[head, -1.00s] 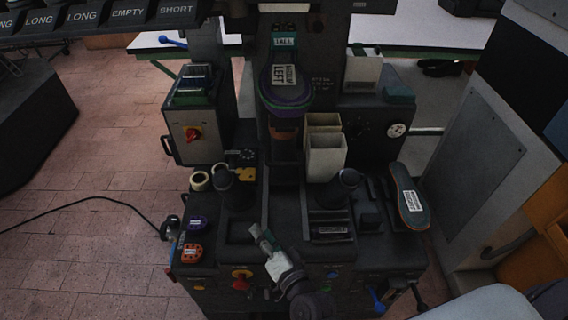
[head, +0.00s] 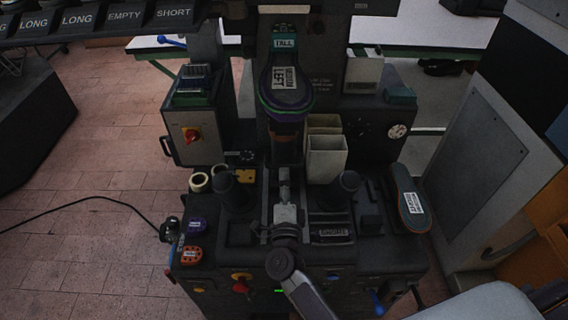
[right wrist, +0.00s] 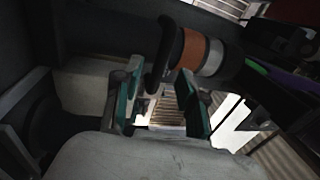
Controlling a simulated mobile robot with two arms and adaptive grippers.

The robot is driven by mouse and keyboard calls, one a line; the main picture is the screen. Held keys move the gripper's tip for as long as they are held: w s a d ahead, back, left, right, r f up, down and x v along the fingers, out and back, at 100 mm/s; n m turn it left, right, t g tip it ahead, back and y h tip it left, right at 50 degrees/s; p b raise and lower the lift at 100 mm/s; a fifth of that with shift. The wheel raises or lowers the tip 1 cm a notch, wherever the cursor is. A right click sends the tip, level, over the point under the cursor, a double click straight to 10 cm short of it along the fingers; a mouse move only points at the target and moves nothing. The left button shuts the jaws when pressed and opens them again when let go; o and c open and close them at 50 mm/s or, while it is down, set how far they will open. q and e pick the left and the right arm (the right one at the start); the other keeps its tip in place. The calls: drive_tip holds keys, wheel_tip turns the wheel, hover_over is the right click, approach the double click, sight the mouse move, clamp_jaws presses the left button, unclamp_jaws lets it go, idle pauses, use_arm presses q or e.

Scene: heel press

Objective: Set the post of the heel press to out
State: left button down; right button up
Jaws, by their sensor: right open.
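The heel press (head: 365,150) stands in the middle of the head view. My right gripper (head: 284,178) is in front of the post, low down. In the right wrist view its green-padded fingers (right wrist: 163,108) are apart, with nothing clearly held between them. My left gripper is out of view.
Dark upright knobs stand left (head: 236,192) and right (head: 343,186) of my right gripper. Cream bins (head: 326,160) are right of the post. A labelled insole (head: 410,198) lies at the right edge. A control box (head: 192,135) stands left.

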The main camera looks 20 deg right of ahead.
sight(284, 166)
drive_tip(key=shift+x, duration=2.35)
clamp_jaws()
